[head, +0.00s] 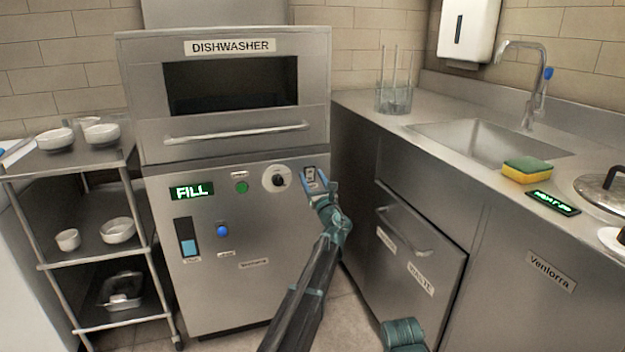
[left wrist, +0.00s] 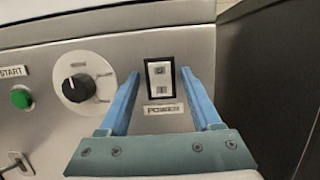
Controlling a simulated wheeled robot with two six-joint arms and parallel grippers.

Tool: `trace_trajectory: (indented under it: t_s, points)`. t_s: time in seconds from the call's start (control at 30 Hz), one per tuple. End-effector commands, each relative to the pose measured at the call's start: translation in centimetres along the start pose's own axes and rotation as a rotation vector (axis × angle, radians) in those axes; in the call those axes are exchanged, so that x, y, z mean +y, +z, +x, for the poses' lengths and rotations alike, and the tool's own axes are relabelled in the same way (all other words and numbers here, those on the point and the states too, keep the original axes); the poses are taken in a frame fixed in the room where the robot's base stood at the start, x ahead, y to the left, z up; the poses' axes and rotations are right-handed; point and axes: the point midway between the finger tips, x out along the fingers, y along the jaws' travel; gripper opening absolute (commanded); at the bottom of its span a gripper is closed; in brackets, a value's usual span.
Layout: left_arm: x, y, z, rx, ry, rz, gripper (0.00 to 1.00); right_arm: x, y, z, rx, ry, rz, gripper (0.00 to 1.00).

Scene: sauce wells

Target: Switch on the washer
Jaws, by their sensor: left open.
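The dishwasher (head: 222,280) is a steel machine with its door shut and a lit "FILL" display (head: 191,191). Its power switch (head: 309,173) is a rocker in a black frame at the panel's upper right; the left wrist view shows it (left wrist: 160,78) above a "POWER" label (left wrist: 163,109). My left gripper (head: 318,183) is at the switch. In the left wrist view its blue fingers (left wrist: 160,85) are open, one on each side of the switch, with nothing between them in hold. Whether they touch the panel I cannot tell. My right gripper's jaws are not visible.
A dial (head: 277,179), a green start button (head: 242,187) and a blue button (head: 223,230) are left of the switch. A rack with bowls (head: 117,230) stands at left. The sink counter (head: 400,125) and waste drawer (head: 418,255) close off the right.

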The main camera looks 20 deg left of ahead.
Motion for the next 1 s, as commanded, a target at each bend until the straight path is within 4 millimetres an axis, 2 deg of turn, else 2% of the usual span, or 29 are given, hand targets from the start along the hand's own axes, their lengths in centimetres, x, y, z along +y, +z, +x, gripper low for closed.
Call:
trace_trajectory:
  t_s: [0.13, 0.23, 0.7, 0.9, 1.0]
  points:
    - [0.0, 0.0, -0.3, 0.000, -0.001, 0.000, 0.65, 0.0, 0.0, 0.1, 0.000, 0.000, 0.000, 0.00]
    - [0.1, -0.1, -1.4, 0.000, -0.001, -0.001, 0.65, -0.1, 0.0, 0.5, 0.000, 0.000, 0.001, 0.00]
    - [0.1, -0.2, -11.1, 0.000, -0.002, 0.000, 0.65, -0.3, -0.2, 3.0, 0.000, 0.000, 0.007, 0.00]
    - [0.1, -0.1, -13.2, 0.000, -0.001, 0.000, 0.65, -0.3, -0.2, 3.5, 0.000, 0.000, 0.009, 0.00]
    - [0.0, -0.1, -13.7, 0.000, -0.001, -0.001, 0.65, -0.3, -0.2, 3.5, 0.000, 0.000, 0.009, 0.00]
